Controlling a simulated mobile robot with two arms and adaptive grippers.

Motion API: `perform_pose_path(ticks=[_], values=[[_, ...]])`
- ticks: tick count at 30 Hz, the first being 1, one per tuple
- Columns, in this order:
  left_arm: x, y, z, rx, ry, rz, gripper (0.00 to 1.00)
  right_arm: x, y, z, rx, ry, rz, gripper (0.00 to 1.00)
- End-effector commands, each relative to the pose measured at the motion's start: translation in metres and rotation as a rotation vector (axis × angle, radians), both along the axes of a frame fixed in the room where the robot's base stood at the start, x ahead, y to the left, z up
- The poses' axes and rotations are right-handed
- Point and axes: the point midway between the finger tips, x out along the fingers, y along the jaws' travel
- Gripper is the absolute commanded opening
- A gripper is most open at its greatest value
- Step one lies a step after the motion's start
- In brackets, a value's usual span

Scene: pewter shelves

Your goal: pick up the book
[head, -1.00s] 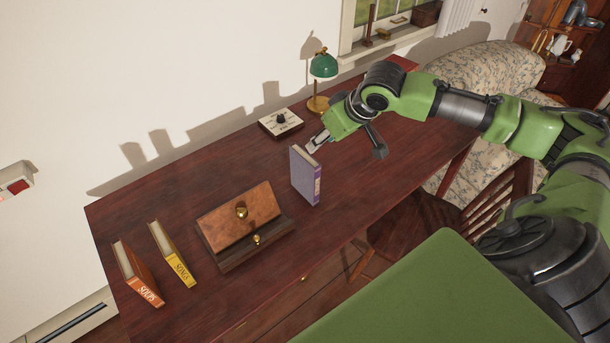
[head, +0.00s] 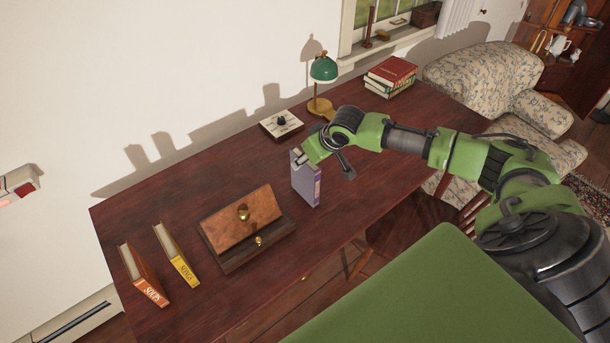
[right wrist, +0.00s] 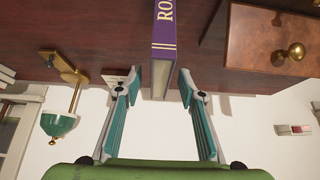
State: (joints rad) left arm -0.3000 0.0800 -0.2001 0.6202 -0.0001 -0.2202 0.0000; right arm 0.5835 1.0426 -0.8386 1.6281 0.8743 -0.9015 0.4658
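A purple book (head: 306,183) with a yellow-lettered spine stands upright on the dark wooden desk (head: 170,205). My right gripper (head: 304,160) is at its top edge in the head view and covers part of it. In the right wrist view the book (right wrist: 165,45) reaches between the two spread fingertips of the right gripper (right wrist: 159,80), one on each side of its covers. Gaps show between the fingers and the book, so the gripper is open. Its spine reads "RO", the rest cut off. My left gripper is not in view.
An orange book (head: 144,273) and a yellow book (head: 175,253) stand farther left. Behind are a white dial box (head: 281,124), green lamp (head: 323,70) and stacked books (head: 390,76).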

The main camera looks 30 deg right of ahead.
Motion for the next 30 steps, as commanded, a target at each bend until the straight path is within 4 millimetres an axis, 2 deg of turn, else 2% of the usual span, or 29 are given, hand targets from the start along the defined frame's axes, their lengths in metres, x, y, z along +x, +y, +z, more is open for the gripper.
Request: perform_pose_path(ticks=[4, 11, 15, 26, 30], values=[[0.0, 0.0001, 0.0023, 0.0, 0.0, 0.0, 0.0, 0.0053, 0.0009, -0.0084, 0.0, 0.0, 0.0, 0.36], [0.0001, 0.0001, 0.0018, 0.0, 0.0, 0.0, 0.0, 0.0058, 0.0005, -0.0096, -0.001, 0.0, 0.001, 0.36], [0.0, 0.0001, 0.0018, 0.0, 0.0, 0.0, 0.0, 0.0056, 0.0004, -0.0096, -0.001, 0.0, 0.001, 0.0], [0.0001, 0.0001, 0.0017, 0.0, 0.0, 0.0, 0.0, 0.0064, 0.0004, -0.0078, 0.0, -0.003, 0.001, 0.0], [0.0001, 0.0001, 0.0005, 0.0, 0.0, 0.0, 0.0, 0.0073, 0.0003, -0.0015, 0.0, -0.005, 0.001, 0.0]])
